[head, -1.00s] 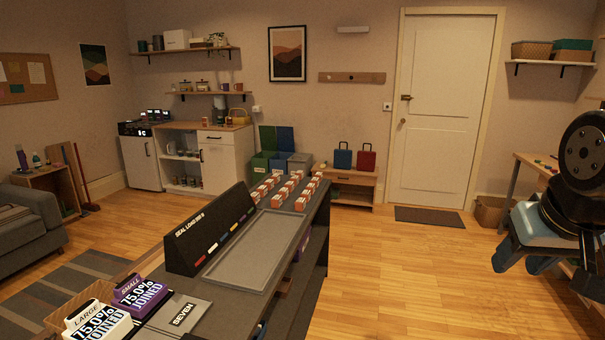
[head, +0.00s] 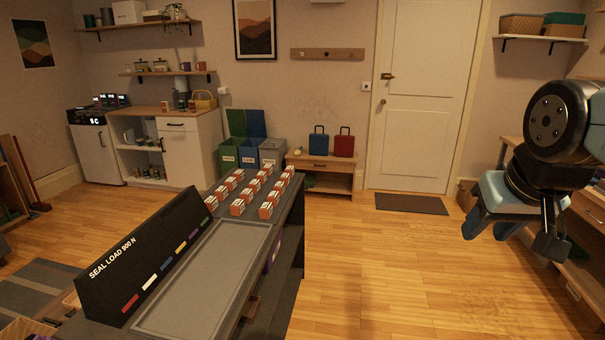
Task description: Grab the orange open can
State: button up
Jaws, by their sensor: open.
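I cannot clearly make out an orange open can. A small orange-red item (head: 165,105) stands on the wooden counter (head: 146,111) at the back left; it is too small to tell whether it is a can or open. Several small orange-and-white blocks (head: 238,207) stand in rows on the dark bench in front of me; they look like boxes. My gripper (head: 488,229) hangs at the right of the head view, open, with nothing seen in it, far from the counter and the bench.
The dark bench carries a grey tray (head: 195,300) and a black sign panel (head: 130,262), and blocks the near left. Bins (head: 248,153) and a low wooden stand (head: 323,166) line the back wall. The wood floor (head: 400,270) right of the bench is open.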

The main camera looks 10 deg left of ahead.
aim_at(192, 107)
jog(key=u, duration=0.05)
jog(key=i, duration=6.2)
jog(key=u, duration=2.1)
